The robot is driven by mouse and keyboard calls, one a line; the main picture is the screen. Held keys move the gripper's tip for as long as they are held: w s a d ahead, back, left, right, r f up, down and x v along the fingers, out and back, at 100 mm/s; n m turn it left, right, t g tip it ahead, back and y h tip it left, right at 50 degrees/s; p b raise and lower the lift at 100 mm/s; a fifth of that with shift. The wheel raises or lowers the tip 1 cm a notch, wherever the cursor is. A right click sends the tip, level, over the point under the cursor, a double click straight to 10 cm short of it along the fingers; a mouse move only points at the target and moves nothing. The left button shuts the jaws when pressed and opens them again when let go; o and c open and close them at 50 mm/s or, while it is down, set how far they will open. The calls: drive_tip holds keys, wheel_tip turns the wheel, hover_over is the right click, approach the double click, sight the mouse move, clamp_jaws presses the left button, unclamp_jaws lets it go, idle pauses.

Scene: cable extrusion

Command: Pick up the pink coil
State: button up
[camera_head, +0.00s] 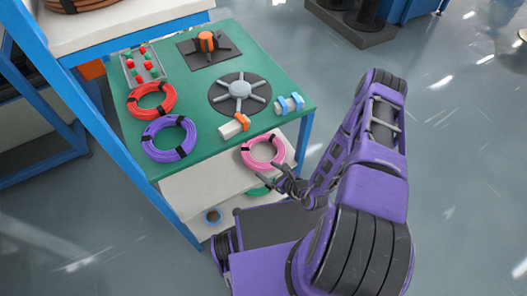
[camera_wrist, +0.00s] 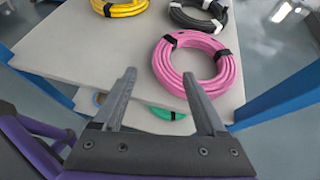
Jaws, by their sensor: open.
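The pink coil (camera_head: 249,160) lies flat near the front edge of the white shelf (camera_head: 190,190) below the green tabletop. It has black wraps. In the wrist view the pink coil (camera_wrist: 166,68) is at upper right, ahead of and to the right of my fingers. My gripper (camera_head: 271,174) is open and empty, just outside the shelf's front edge, close to the coil. In the wrist view my gripper (camera_wrist: 159,75) has its left fingertip over the shelf and its right fingertip close to the coil's near left side. I cannot tell the height gap.
A yellow coil (camera_wrist: 120,8) and a black coil (camera_wrist: 197,18) lie farther back on the shelf. A green coil (camera_wrist: 167,114) shows lower down. Blue posts (camera_wrist: 280,92) flank the shelf. The green tabletop (camera_head: 205,85) above holds red and purple coils and several fixtures.

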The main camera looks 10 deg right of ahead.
drive_tip(key=b, duration=0.1)
approach(249, 160)
drive_tip(key=x, duration=0.3)
drive_tip(key=shift+w+a+r, duration=0.1)
drive_tip(key=shift+w+a, duration=0.05)
drive_tip(key=shift+b+x, duration=0.7)
drive_tip(key=shift+x, duration=2)
drive_tip(key=shift+d, duration=0.2)
drive_tip(key=shift+c, duration=0.2)
clamp_jaws()
